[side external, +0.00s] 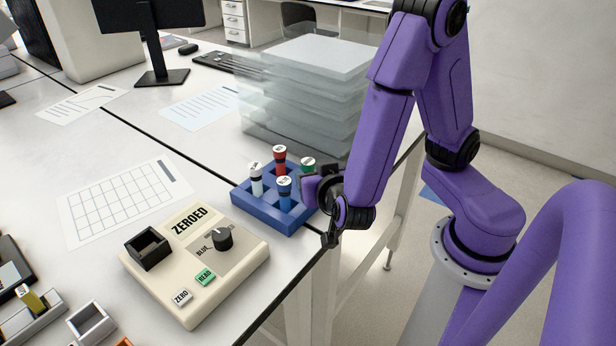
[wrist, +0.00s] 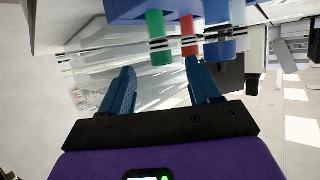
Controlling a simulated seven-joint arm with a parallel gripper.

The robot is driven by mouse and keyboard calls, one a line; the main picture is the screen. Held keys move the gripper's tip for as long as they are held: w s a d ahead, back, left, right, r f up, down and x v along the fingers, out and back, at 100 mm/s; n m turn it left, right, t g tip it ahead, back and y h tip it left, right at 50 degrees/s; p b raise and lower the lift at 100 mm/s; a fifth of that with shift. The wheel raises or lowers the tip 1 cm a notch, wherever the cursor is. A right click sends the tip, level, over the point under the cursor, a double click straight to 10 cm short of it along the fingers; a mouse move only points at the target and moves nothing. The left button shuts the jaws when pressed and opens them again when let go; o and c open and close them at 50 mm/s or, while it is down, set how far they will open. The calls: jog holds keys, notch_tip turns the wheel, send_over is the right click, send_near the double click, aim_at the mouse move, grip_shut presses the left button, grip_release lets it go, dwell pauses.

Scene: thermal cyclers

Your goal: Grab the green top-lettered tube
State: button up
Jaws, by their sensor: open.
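The green tube (side external: 308,163) with a white lettered top stands in the blue rack's right back part, partly hidden by my gripper (side external: 314,187) in the side view. In the wrist view the green tube (wrist: 158,40) hangs from the rack (wrist: 125,10), as that picture is upside down. My gripper (wrist: 160,66) is open, and its two blue fingers point toward the rack with the green tube between their lines, just beyond the tips. Nothing is seen between the fingers. The blue rack (side external: 262,219) also holds a red tube (side external: 279,158), a white tube (side external: 256,180) and a blue tube (side external: 284,192).
A cream device (side external: 185,290) reading "ZEROED", with a dark knob, stands just left of the rack. A stack of clear trays (side external: 310,90) stands right behind it. The table's right edge is close to the rack. A grid sheet (side external: 125,200) lies at left.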

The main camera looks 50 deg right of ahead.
aim_at(310, 168)
jog(key=shift+x, duration=2.65)
jog(key=c, duration=1.1)
jog(key=shift+r, duration=0.1)
